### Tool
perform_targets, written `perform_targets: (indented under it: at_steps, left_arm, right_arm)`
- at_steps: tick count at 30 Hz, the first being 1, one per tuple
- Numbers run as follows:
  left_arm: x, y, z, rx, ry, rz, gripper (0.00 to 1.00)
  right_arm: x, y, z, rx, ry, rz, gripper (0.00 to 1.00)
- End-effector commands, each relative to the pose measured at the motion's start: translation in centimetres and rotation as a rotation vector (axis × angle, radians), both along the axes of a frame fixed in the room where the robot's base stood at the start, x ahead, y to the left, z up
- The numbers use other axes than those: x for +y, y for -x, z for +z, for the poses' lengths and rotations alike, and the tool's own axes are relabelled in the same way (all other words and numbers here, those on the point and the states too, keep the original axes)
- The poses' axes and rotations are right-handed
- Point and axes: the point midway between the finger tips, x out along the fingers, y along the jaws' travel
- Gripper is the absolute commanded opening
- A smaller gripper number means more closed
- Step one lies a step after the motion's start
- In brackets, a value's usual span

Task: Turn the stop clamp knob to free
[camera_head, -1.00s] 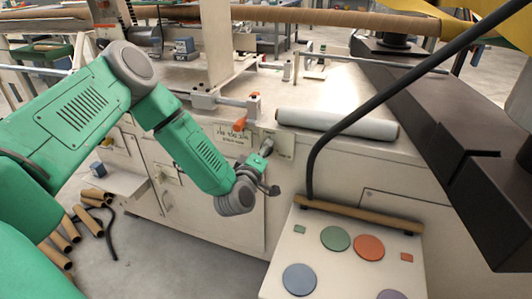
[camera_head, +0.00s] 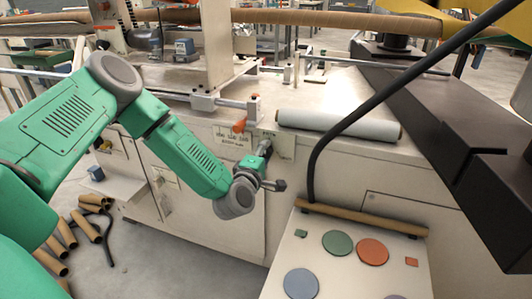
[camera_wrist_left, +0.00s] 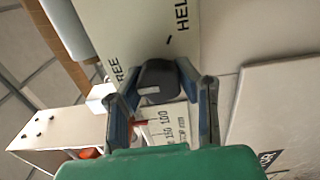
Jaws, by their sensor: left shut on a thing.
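The dark stop clamp knob (camera_wrist_left: 158,82) sits between the two fingers of my left gripper (camera_wrist_left: 161,97) in the left wrist view. The fingers are shut on its sides. The pale plate (camera_wrist_left: 150,28) behind it carries the words FREE, to the left of the knob, and HELD, at upper right. A short dark tick shows near HELD. A pale mark shows on the knob's face; I cannot tell which word it points at. In the head view my left gripper (camera_head: 264,152) is at the machine's front panel, and the knob is hidden there. My right gripper is not in view.
A grey roll (camera_head: 338,125) lies on the machine top, right of my gripper. An orange handle (camera_head: 239,126) is just above left. A black hose (camera_head: 318,160) hangs to the right. A pale board (camera_head: 337,275) with coloured discs stands in front. Cardboard tubes (camera_head: 60,237) lie at lower left.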

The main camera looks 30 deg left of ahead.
Motion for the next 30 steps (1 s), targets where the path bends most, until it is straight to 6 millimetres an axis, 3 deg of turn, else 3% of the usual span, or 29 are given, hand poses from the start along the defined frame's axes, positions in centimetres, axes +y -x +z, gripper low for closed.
perform_targets:
  at_steps: [1, 7, 8, 9, 20, 23, 30]
  left_arm:
    - [0.0, 0.5, -0.9, 0.023, 0.002, -0.003, 0.0]
    - [0.0, 0.5, -0.9, 0.023, 0.001, -0.003, 0.0]
    - [0.0, 0.5, -0.9, 0.023, 0.001, -0.002, 0.38]
    - [0.0, 0.4, -0.9, 0.021, 0.001, -0.002, 0.5]
    - [-0.1, 0.5, -0.3, 0.009, 0.0, -0.001, 0.5]
    - [-0.4, 1.4, -0.3, 0.008, 0.0, -0.002, 0.5]
    - [-1.4, 6.3, -0.5, 0.013, 0.002, -0.002, 0.5]
  right_arm:
    - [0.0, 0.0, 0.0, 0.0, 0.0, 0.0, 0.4]
    - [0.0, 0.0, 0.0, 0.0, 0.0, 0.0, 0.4]
    - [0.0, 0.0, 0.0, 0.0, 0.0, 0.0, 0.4]
    - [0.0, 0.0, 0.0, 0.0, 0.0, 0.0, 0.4]
    - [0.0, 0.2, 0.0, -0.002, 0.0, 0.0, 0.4]
    - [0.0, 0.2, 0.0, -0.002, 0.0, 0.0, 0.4]
    - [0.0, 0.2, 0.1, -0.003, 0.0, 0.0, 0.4]
